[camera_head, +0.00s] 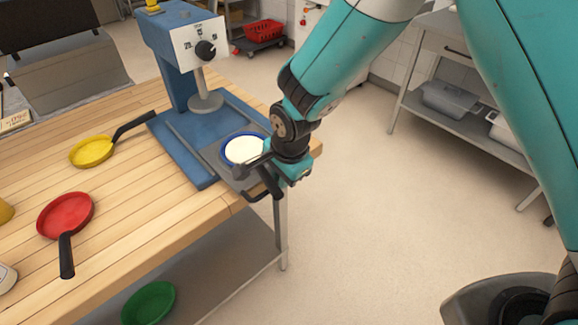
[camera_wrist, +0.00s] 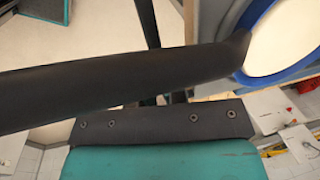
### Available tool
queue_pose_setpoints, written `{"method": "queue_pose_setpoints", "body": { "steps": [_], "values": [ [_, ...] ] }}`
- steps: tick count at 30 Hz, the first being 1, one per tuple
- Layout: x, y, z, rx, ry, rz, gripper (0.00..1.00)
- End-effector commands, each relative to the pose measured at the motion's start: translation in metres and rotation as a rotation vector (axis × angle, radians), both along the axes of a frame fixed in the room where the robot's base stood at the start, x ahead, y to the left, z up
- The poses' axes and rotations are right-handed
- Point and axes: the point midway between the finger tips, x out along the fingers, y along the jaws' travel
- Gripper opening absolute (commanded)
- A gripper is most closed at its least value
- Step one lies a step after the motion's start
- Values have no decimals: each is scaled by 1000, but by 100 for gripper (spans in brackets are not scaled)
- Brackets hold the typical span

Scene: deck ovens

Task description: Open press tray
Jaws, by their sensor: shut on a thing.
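The blue press (camera_head: 172,45) stands on the wooden table with its round pressing plate (camera_head: 207,101) raised on a rod. Its grey tray (camera_head: 228,183) sticks out at the front, near the table edge. A blue pan (camera_head: 224,151) with white contents lies on the tray, and its rim also shows in the wrist view (camera_wrist: 240,75). The pan's black handle (camera_head: 250,166) passes close before the wrist camera. The black tray handle (camera_head: 262,187) is at the tray's front. My gripper (camera_head: 277,182) is shut on the tray handle; its fingertips are mostly hidden.
A yellow pan (camera_head: 91,151) and a red pan (camera_head: 65,214) lie on the table (camera_head: 140,225) to the left. A green pan (camera_head: 150,302) is on the lower shelf. A metal rack (camera_head: 462,118) stands at the right. The floor (camera_head: 370,210) right of the table is clear.

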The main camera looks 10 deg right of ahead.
Motion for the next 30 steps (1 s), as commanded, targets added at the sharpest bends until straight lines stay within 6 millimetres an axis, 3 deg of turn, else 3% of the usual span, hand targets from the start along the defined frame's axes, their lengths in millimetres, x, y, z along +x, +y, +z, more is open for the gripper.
{"method": "queue_pose_setpoints", "body": {
  "steps": [9, 10, 11, 20, 26, 30],
  "values": [
    [0, 0, 1, 0, -2, 1, 0],
    [0, 0, 1, 0, -2, 1, 17],
    [0, 0, 1, 0, -2, 1, 23],
    [0, 0, 2, 1, -1, -1, 23],
    [-3, -3, 25, 4, -5, -1, 23],
    [-8, -6, 58, 6, -7, -1, 23]
  ]
}}
